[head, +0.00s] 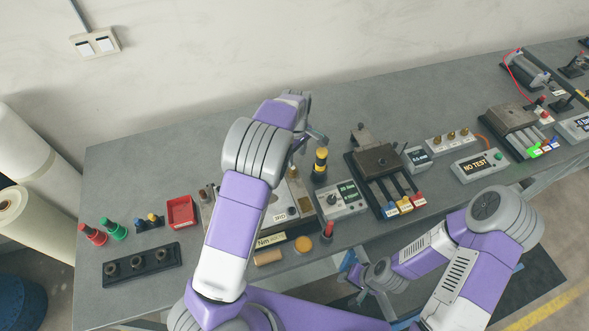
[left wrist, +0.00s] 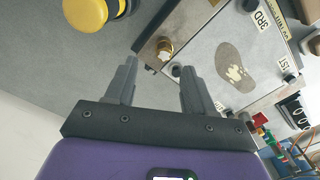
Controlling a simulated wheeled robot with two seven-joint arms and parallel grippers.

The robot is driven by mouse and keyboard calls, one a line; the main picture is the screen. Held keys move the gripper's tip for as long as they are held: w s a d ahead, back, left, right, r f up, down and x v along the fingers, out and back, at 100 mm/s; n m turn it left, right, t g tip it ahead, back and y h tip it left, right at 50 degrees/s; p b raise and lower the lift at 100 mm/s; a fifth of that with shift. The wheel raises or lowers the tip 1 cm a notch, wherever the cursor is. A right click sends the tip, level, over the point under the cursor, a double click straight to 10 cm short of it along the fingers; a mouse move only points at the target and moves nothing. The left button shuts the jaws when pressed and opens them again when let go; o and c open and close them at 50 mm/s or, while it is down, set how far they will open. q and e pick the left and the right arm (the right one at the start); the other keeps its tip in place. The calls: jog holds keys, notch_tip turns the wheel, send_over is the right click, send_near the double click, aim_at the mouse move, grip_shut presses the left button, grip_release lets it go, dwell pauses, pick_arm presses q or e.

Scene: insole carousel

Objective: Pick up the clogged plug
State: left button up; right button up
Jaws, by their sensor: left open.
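My left gripper (head: 308,138) is over the station with the metal plate, beside a yellow-and-black post; my arm hides part of that station. In the left wrist view my left gripper (left wrist: 157,68) is open and empty. A small brass plug (left wrist: 165,48) stands at the plate's corner, just beyond and between the fingertips, apart from them. I cannot tell whether it is clogged. The metal plate (left wrist: 205,35) bears a dark insole shape (left wrist: 235,70) with a pale patch. My right gripper (head: 372,278) is low at the table's front edge, its fingers unclear.
The yellow-and-black post (head: 320,165) stands close to my left gripper. A control box (head: 342,200) and a press with coloured tabs (head: 380,165) are to the right. A red tray (head: 181,212) and a black holder (head: 142,265) lie left. The table's back left is clear.

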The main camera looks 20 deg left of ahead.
aim_at(294, 169)
pick_arm(q)
jog(key=f, duration=0.6)
jog(key=shift+s+a, duration=0.15)
jog(key=shift+s, duration=0.25)
jog(key=shift+c, duration=0.3)
grip_shut()
